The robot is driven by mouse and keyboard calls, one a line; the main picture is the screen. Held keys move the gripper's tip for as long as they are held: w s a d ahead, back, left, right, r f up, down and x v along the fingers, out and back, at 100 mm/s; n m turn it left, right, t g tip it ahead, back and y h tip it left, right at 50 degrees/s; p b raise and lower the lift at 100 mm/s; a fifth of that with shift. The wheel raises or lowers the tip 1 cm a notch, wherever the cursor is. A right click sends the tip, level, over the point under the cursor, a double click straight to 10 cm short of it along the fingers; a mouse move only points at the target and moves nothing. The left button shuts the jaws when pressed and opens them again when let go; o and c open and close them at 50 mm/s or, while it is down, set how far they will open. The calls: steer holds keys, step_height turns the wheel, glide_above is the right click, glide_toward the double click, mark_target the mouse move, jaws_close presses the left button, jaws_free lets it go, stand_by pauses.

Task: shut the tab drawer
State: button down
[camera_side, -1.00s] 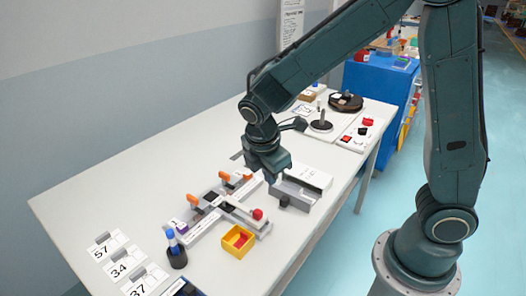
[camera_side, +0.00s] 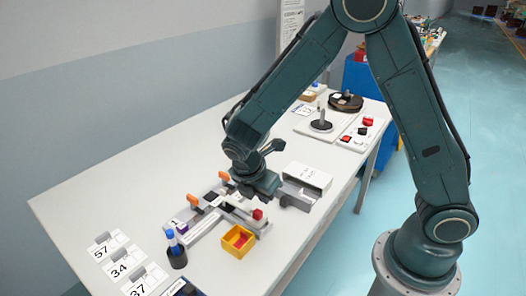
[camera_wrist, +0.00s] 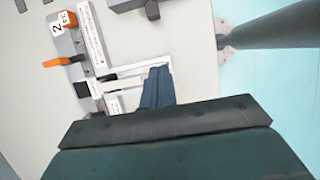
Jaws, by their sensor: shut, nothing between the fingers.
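The drawer unit is a white box (camera_side: 309,176) with a grey drawer (camera_side: 300,196) sticking out on its near-left side, so the drawer stands open. A dark tab on the drawer front is partly hidden behind my gripper (camera_side: 266,190) in the side view. My gripper is low over the table, just left of the drawer front, and looks apart from it. In the wrist view my gripper's fingers (camera_wrist: 157,88) are together and empty. A grey block with a dark knob (camera_wrist: 152,10) at the top edge there looks like the drawer front.
A grey-white fixture with orange handles (camera_side: 205,215) lies left of my gripper. A yellow bin (camera_side: 238,241) stands in front, near a red block (camera_side: 257,214). A dark cup with a blue marker (camera_side: 176,254) is farther left. Bare table lies behind the fixture.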

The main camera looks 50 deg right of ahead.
mark_target(293, 194)
steer(key=x, duration=0.8)
steer(key=shift+d+f, duration=0.1)
steer(key=shift+d, duration=1.9)
steer(key=shift+d, duration=0.1)
steer(key=shift+d, duration=3.65)
